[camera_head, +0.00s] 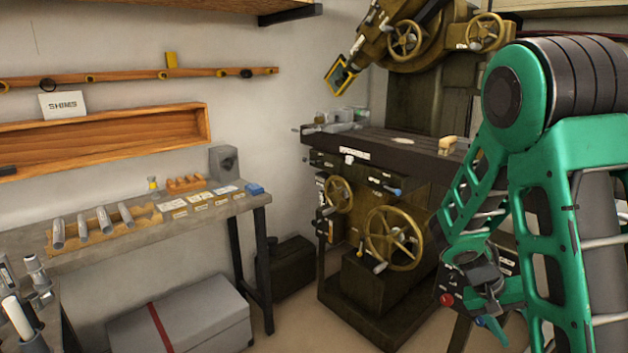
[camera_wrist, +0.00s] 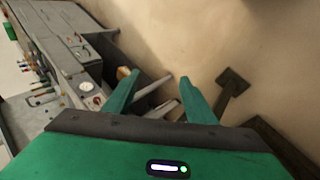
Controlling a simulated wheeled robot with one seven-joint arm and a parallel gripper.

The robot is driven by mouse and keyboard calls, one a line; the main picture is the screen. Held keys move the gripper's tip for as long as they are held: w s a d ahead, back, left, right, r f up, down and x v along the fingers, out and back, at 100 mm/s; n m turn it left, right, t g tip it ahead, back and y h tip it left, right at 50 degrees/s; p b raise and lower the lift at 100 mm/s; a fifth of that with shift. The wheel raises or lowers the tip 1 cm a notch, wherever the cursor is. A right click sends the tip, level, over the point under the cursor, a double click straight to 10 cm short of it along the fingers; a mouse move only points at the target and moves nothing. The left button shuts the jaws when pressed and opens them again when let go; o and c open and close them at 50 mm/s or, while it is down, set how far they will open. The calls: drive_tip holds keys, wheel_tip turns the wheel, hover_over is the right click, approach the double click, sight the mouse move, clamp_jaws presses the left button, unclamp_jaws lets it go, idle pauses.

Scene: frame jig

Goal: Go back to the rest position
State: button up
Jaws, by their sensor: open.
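My gripper (camera_wrist: 158,84) shows in the wrist view with its two green fingers apart and nothing held between them. Beyond the fingers lie a plain tan surface and the side of a grey machine or bench (camera_wrist: 72,52) with a dial and several small parts. In the head view my green arm fills the right side, folded downward, and its wrist hangs in front of the lower right of the milling machine (camera_head: 395,235).
A workbench (camera_head: 150,232) with several cylinders and cards stands at the left. A grey chest (camera_head: 185,315) with a red strap is below it. A wooden shelf (camera_head: 100,143) hangs on the wall. Some floor shows between the chest and the machine.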

drive_tip(key=s+a+r+t+y, duration=0.1)
drive_tip(key=s+a+r+y, duration=0.2)
drive_tip(key=s+r, duration=0.3)
drive_tip(key=s+a+r+t+y, duration=0.1)
drive_tip(key=s+a+r+y, duration=0.3)
drive_tip(key=s, duration=0.8)
wheel_tip(320, 180, up, 3)
drive_tip(key=shift+s+a+t, duration=0.3)
drive_tip(key=shift+s+a, duration=0.05)
drive_tip(key=shift+a, duration=0.7)
